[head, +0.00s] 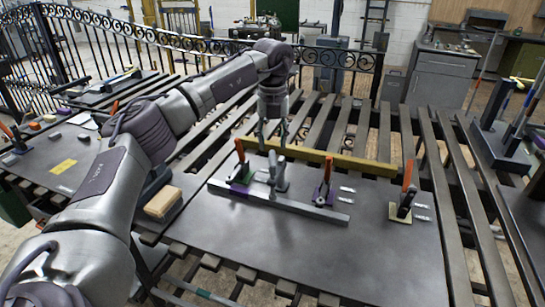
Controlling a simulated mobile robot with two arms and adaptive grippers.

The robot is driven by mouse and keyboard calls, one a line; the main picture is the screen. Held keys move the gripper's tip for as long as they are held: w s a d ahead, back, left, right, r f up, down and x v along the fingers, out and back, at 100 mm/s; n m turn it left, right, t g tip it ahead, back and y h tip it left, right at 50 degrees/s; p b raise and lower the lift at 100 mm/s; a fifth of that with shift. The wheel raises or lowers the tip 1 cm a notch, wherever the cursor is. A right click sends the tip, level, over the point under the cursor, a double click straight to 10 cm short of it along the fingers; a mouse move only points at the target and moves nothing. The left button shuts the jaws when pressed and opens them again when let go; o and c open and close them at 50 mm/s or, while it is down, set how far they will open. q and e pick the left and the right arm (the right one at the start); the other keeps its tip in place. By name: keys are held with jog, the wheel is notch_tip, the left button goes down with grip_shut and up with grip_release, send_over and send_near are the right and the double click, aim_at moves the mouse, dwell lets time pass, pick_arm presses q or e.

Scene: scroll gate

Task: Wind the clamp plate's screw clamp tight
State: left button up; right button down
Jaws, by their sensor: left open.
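The clamp plate (300,245) is a dark flat sheet lying on the slatted table. A grey screw clamp (279,180) stands on it at a grey steel bar (310,211), between a green-based clamp and a purple one. My left gripper (272,145) points down just above and behind the screw clamp, its fingers open. I cannot tell whether they touch the clamp's top. The screw's own detail is too small to make out. My right gripper is not in view.
Orange-handled clamps stand close by: one with a green base (241,172), one purple (325,187), one farther right (404,198). A yellow bar (345,164) runs along the back. A wooden block (162,202) lies left. The plate's front is clear.

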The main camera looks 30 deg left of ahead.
aim_at(273, 157)
pick_arm(q)
notch_tip(273, 157, down, 6)
jog(key=shift+r+p, duration=0.1)
jog(key=shift+p, duration=0.25)
grip_shut()
